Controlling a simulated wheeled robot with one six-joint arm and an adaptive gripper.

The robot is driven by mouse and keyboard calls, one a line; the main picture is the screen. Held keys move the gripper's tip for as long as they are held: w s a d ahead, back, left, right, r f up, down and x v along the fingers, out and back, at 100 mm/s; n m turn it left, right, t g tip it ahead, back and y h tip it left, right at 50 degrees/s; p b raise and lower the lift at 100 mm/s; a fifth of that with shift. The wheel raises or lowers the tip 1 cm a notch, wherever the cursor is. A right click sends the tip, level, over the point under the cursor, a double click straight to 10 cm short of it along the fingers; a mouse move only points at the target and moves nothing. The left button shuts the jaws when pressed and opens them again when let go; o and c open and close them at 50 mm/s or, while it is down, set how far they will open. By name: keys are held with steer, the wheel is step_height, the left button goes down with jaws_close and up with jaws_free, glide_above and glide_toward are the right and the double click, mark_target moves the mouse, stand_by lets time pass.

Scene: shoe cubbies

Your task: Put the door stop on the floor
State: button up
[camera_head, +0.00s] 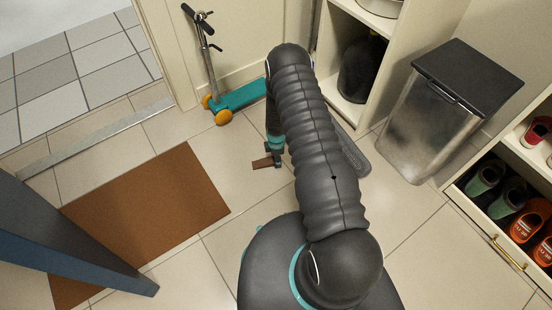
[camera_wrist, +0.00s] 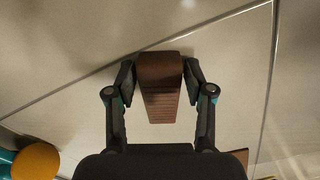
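The door stop is a reddish-brown ridged wedge (camera_wrist: 160,85), seen between my gripper's two fingers in the wrist view. My gripper (camera_wrist: 160,80) has a finger pad against each side of its thick end, and its ridged part points back toward the palm. In the head view the door stop (camera_head: 262,162) shows low at the end of my arm, over pale floor tiles. My gripper (camera_head: 277,155) is partly hidden there by my arm. I cannot tell whether the door stop touches the floor.
A brown mat (camera_head: 145,220) lies to the left. A teal scooter (camera_head: 238,97) with orange wheels stands behind, by the wall. A metal bin (camera_head: 430,125) and shoe cubbies (camera_head: 468,207) are at the right. Open floor tiles (camera_head: 225,180) lie between mat and arm.

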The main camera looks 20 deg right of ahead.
steer(key=shift+o, duration=0.3)
steer(key=shift+r, duration=0.1)
step_height(320, 180, up, 32)
steer(key=f+m+t, duration=0.1)
steer(key=m, duration=0.3)
steer(key=s+a+r+m+t, duration=0.1)
steer(key=s+r+m, duration=0.1)
steer(key=r, duration=0.6)
steer(key=s+a+r+m+t, duration=0.1)
steer(key=s+r+m, duration=0.15)
steer(key=r, duration=0.65)
steer(key=s+r+m+t, duration=0.1)
steer(key=s+r+m, duration=0.2)
steer(key=s+r, duration=0.2)
steer(key=s+a+r+m, duration=0.1)
steer(key=s+r, duration=0.4)
steer(key=s, duration=0.7)
steer(key=s+a+r+m+t, duration=0.1)
steer(key=s+r+m, duration=0.3)
steer(key=s, duration=0.4)
steer(key=shift+s+r+m+t+p, duration=0.25)
steer(key=shift+r+m+t+p, duration=0.15)
steer(key=shift+r, duration=0.4)
